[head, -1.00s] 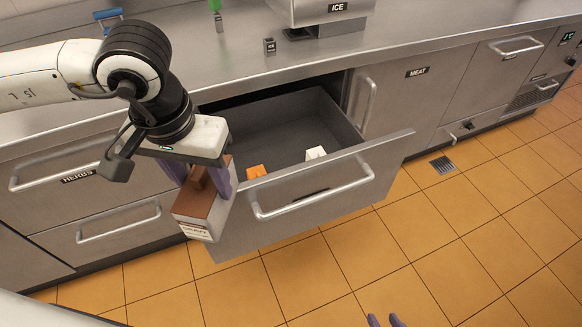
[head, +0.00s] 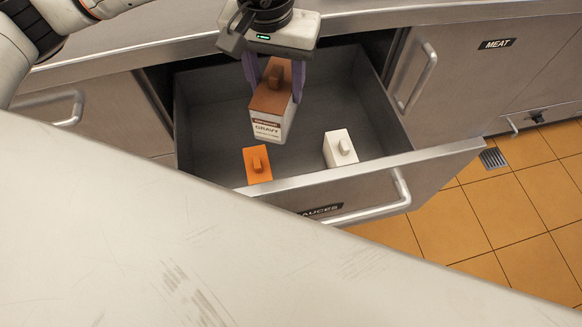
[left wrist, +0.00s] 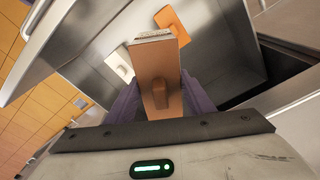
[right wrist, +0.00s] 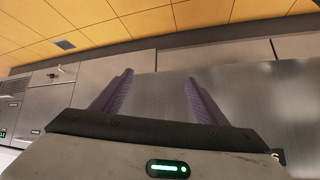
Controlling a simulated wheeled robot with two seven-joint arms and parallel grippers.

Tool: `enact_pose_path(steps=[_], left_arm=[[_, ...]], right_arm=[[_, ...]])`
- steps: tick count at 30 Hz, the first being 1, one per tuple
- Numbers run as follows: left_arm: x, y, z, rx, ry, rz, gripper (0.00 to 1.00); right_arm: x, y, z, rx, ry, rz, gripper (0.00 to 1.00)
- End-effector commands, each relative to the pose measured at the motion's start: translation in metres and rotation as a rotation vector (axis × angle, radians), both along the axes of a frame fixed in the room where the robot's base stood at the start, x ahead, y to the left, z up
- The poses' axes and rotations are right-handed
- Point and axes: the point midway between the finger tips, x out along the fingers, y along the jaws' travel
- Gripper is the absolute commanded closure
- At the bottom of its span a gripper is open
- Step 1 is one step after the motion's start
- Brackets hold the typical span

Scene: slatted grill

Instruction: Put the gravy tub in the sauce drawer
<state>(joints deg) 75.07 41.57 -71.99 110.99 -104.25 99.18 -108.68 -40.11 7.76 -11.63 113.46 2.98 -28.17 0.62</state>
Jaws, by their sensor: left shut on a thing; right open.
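The gravy tub (head: 267,112) has a brown lid and a white label reading GRAVY. The tub also shows in the left wrist view (left wrist: 157,65), between the purple fingers. The drawer front carries a label reading SAUCES, partly hidden. My right gripper (right wrist: 150,98) is open and empty in the right wrist view, in front of steel cabinet fronts. How far the tub is above the drawer floor is hard to tell.
An orange-lidded tub (head: 257,164) and a white tub (head: 340,148) stand in the drawer near its front wall. The drawer floor behind them looks bare. The MEAT cabinet (head: 470,75) is to the right. A large pale surface covers the lower left of the head view.

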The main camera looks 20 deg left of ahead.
Motion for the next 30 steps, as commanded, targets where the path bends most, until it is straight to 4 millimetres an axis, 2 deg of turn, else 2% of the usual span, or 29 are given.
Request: enact_pose_path(steps=[1,6,14,17,24,30], left_arm=[[0.006,-0.007,-0.031,-0.004,0.002,0.015,1.00],[0.021,-0.018,-0.068,-0.003,-0.001,0.068,1.00],[0.028,-0.023,-0.093,0.000,-0.003,0.105,1.00],[0.028,-0.023,-0.109,0.000,0.000,0.107,1.00],[0.027,-0.024,-0.170,-0.002,0.002,0.107,1.00],[0.028,-0.024,-0.208,-0.002,-0.002,0.104,1.00]], right_arm=[[0.000,0.003,-0.025,0.004,-0.004,0.005,0.33],[0.003,0.008,-0.047,0.010,-0.010,0.015,0.33],[0.006,0.008,-0.053,0.008,-0.021,0.021,0.33],[0.007,0.007,-0.053,0.008,-0.023,0.022,0.33],[0.009,0.008,-0.054,0.011,-0.031,0.021,0.33],[0.009,0.007,-0.058,0.011,-0.031,0.021,0.33]])
